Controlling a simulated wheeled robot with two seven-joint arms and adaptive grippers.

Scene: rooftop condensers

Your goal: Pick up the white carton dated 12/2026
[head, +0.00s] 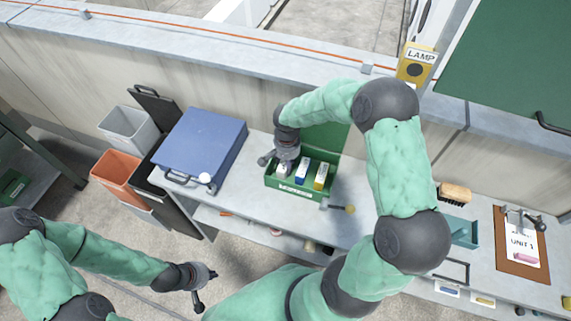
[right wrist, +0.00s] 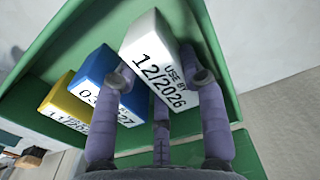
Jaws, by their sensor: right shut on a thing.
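The white carton (right wrist: 150,45) reads "USE BY 12/2026" in the right wrist view. In the head view the white carton (head: 282,170) is partly hidden at the left end of an open green box (head: 293,192). My right gripper (head: 280,160) reaches down into that box. In the right wrist view, my right gripper's fingers (right wrist: 163,85) are shut on the white carton, one on each side. I cannot tell whether the carton touches the box floor. My left gripper (head: 207,290) is open and empty, away from the bench at lower left.
A blue carton (head: 302,171) and a yellow carton (head: 321,177) stand beside the white one in the box. A blue case (head: 202,143) lies left of it on the bench. A brush (head: 455,193) and clipboard (head: 522,262) are at right. The green lid (head: 325,140) stands behind.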

